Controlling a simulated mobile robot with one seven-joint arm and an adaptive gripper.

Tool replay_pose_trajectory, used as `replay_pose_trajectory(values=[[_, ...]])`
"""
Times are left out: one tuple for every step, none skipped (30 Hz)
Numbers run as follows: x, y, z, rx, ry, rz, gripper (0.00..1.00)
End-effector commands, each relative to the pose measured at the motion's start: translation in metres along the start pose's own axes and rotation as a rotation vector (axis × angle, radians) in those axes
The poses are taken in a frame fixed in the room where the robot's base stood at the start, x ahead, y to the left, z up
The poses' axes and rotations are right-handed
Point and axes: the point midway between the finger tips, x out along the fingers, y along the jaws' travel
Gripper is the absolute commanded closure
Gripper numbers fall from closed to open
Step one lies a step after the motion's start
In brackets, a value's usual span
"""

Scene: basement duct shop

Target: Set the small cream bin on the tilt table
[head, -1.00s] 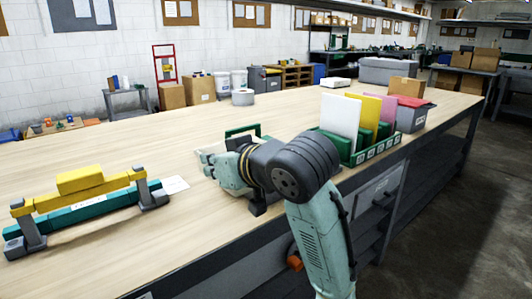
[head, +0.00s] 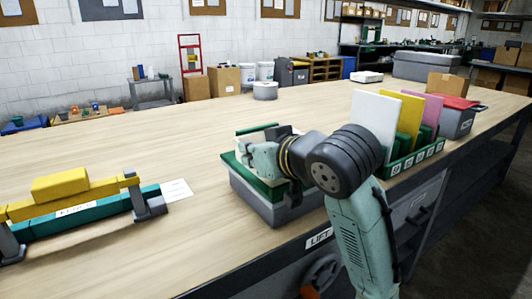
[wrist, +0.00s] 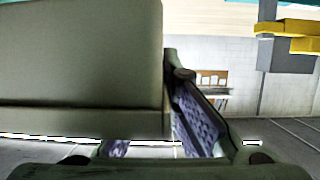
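The small cream bin appears as a cream shape with a green top edge (head: 258,136), just behind my gripper (head: 250,157) in the head view. Beneath both is a grey block with a green top (head: 256,203), which looks like the tilt table. My gripper is low over this top, with its fingers partly hidden by my wrist. In the wrist view a large pale olive surface (wrist: 80,65) fills the left, very close to the fingers and probably the bin. Neither view shows clearly whether the fingers grip it or whether the bin touches the green top.
A green rack (head: 415,158) of upright coloured panels stands right of my arm. A yellow and teal beam assembly (head: 75,207) lies at left. A LIFT label (head: 319,238) marks the bench front. Bare wood (head: 150,140) lies between the beam assembly and the block.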

Motion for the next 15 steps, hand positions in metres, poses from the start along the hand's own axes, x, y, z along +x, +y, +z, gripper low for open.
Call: replay_pose_trajectory(values=[[0.010, 0.010, -0.004, 0.005, -0.002, 0.000, 1.00], [0.016, 0.016, -0.005, 0.003, -0.002, 0.000, 1.00], [0.024, 0.023, -0.007, 0.004, -0.002, 0.001, 1.00], [0.029, 0.028, -0.009, 0.003, -0.002, 0.001, 1.00], [0.035, 0.034, -0.010, 0.003, -0.001, 0.001, 1.00], [0.042, 0.040, -0.012, 0.003, -0.002, 0.000, 1.00], [0.047, 0.044, -0.013, 0.002, -0.001, 0.001, 1.00], [0.051, 0.048, -0.013, 0.002, -0.001, 0.002, 1.00], [0.056, 0.053, -0.015, 0.001, 0.000, 0.002, 1.00], [0.060, 0.056, -0.016, 0.000, 0.000, 0.001, 1.00], [0.063, 0.058, -0.016, -0.001, 0.000, 0.001, 1.00], [0.066, 0.060, -0.016, -0.001, 0.001, 0.001, 1.00], [0.067, 0.062, -0.017, -0.001, 0.001, 0.001, 1.00], [0.068, 0.063, -0.017, -0.002, 0.002, 0.001, 1.00], [0.069, 0.064, -0.016, -0.003, 0.002, 0.001, 1.00]])
